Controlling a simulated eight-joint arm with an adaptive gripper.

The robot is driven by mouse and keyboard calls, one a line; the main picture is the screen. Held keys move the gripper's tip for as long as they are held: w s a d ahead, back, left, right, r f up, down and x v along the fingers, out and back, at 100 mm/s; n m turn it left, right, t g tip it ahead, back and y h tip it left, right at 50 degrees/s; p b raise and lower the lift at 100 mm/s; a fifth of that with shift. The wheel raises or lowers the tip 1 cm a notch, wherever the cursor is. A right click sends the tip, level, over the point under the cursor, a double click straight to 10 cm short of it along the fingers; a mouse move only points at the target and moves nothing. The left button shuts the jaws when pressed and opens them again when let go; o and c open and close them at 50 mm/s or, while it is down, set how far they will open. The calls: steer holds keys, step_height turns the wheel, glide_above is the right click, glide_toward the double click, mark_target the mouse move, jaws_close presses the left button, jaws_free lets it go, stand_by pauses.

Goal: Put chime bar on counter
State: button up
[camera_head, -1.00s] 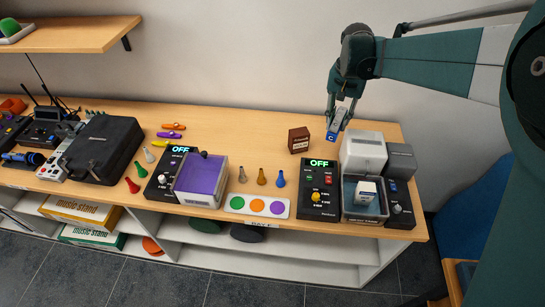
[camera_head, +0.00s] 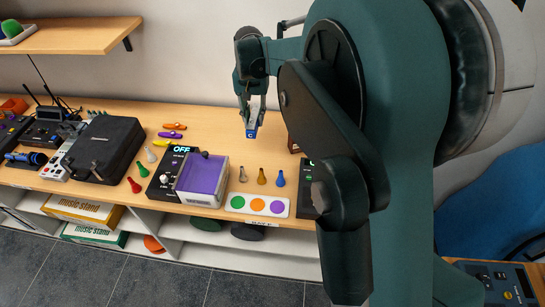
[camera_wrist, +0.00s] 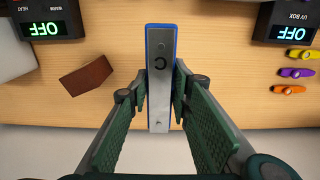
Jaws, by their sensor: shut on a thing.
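The chime bar (camera_wrist: 159,95) is a silver bar with a blue edge and a letter C. In the head view it shows as a small blue end (camera_head: 251,132) at the fingertips. My gripper (camera_head: 252,104) is shut on it, above the wooden counter (camera_head: 216,132). In the wrist view the green fingers of my gripper (camera_wrist: 159,92) sit on either side of the bar, and the bare counter (camera_wrist: 215,85) lies behind it. I cannot tell the exact gap between bar and counter.
A brown block (camera_wrist: 87,76) lies to one side. The counter's back middle is clear. My arm hides the right end.

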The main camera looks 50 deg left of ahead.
glide_above(254, 152)
step_height(254, 152, down, 4)
steer(key=shift+w+a+f, duration=0.1)
steer(key=shift+f, duration=0.45)
steer(key=shift+f, duration=3.1)
steer(key=shift+f, duration=0.1)
steer(key=shift+f, duration=1.8)
steer(key=shift+f, duration=0.1)
steer(key=o, duration=1)
steer(key=shift+c, duration=0.2)
